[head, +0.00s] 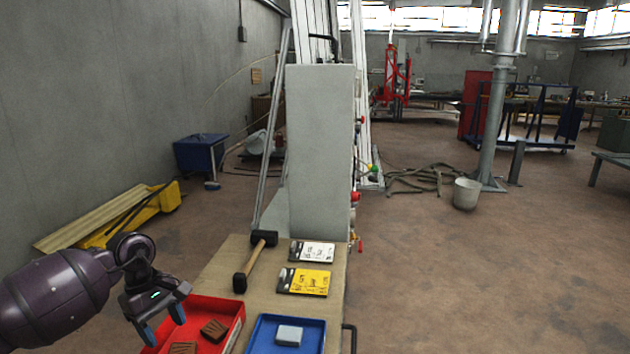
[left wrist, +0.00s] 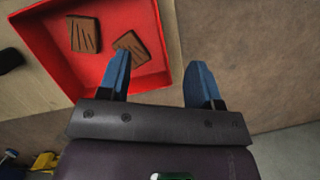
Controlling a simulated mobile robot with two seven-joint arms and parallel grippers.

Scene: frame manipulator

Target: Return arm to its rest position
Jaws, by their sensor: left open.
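My left gripper (head: 164,325) is in the head view at the lower left, above the left edge of the red tray (head: 238,312). Its blue fingers are apart and nothing shows between them. In the left wrist view the open fingers (left wrist: 160,85) hang over the near right corner of the red tray (left wrist: 165,50). Two brown wooden blocks lie in the tray, one to the left (left wrist: 83,35) and one near the left finger (left wrist: 131,46). My right gripper is not in either view.
A blue tray (head: 316,347) with a grey block (head: 289,335) stands right of the red tray on the table (head: 222,270). A mallet (head: 255,260), a yellow card (head: 304,281) and a white card (head: 312,251) lie behind. A tall grey cabinet (head: 321,150) stands at the far end.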

